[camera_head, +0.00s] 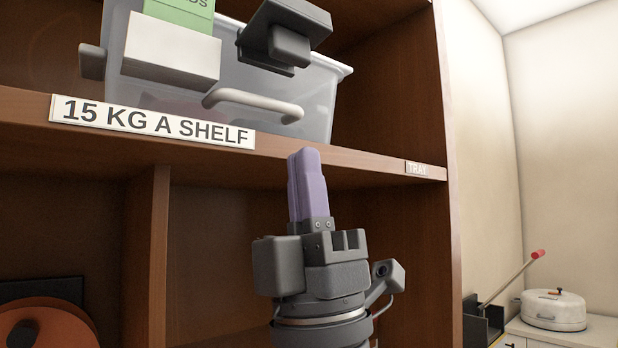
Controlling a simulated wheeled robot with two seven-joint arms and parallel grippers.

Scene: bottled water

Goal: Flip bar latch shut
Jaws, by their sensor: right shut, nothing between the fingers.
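A clear plastic bin stands on the shelf, and a dark grey latch body (285,38) sits at its top right. A pale curved bar (252,103) stands out from the bin's front below the latch. I cannot tell how the bar joins the latch. My right gripper (304,156) points upward in front of the shelf edge, its purple fingers shut and empty. In the picture its tips are below and to the right of the bar, apart from it. My left gripper is not in view.
The bin (320,108) carries a pale holder (170,48) with a green card (185,12). The wooden shelf edge (345,170) bears a label reading "15 KG A SHELF" (150,122). An orange reel (45,325) is at lower left; a white lidded pot (553,309) stands at right.

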